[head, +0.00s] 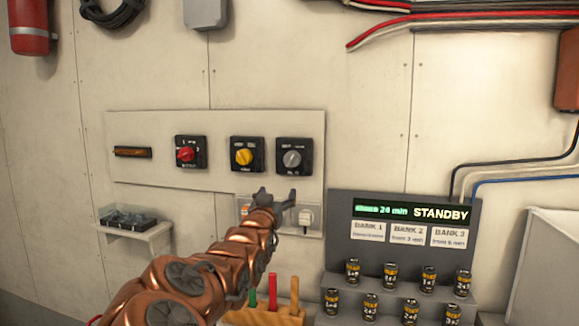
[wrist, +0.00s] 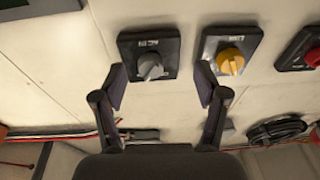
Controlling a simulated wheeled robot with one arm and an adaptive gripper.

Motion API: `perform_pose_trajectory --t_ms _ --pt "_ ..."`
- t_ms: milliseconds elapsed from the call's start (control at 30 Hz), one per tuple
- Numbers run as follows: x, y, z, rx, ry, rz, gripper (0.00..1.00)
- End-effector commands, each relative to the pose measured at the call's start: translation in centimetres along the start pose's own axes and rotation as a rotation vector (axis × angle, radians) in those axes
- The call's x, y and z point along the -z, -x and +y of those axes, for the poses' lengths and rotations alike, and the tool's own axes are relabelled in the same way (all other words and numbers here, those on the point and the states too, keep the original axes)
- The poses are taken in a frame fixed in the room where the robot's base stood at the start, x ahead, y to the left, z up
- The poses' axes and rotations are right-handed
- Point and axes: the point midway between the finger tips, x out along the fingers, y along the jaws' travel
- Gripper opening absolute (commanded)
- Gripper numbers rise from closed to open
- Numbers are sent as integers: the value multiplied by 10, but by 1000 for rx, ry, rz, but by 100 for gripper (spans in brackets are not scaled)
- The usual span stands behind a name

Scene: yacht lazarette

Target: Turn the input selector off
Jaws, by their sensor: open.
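A white panel (head: 218,176) on the wall carries three rotary knobs on black plates: red (head: 186,154), yellow (head: 244,157) and grey (head: 292,158). My gripper (head: 275,195) is open and empty, just below the grey knob in the head view. In the wrist view, which is turned over, the grey knob (wrist: 150,66) lies ahead between the open fingers (wrist: 162,82), nearer the left one. The yellow knob (wrist: 231,61) is beyond the right finger. The fingers appear apart from both knobs.
A small plate with a white switch (head: 306,217) is behind my gripper. A STANDBY display box (head: 405,235) with several cylinders stands at right. A small shelf (head: 135,226) is at left.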

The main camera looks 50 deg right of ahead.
Motion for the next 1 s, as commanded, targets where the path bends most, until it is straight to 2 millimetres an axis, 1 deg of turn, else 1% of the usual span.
perform_pose_trajectory --t_ms 33,100,200,367,467,700,1000 --pt "8 -6 4 -16 6 53 73" --pt "18 -12 8 -32 10 119 73" --pt "28 -16 12 -47 14 181 73" --pt "34 -20 14 -54 16 211 73" --pt "36 -26 15 -55 17 211 73" --pt "44 -51 15 -53 15 212 73" --pt "48 -81 17 -53 15 210 73"
